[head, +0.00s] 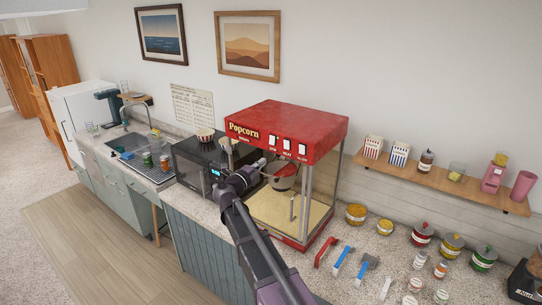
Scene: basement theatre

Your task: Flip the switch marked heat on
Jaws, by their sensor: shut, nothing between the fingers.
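The popcorn machine (325,139) has a red top and glass sides and stands on the counter. Three white switches sit in a row on its red front panel, with small labels beneath that are hard to read. The middle switch (287,144) has a label that looks like HEAT; whether it is up or down is too small to tell. My gripper (263,162) is shut and empty, in front of the machine just below and left of the switches. It appears apart from them. My arm rises from the bottom of the head view and hides part of the machine's lower left.
A black microwave (190,165) with a striped bowl (205,135) on it stands left of the machine. A red-handled tool (325,251), scoops and several jars lie on the counter to the right. A wooden shelf (440,183) hangs on the wall.

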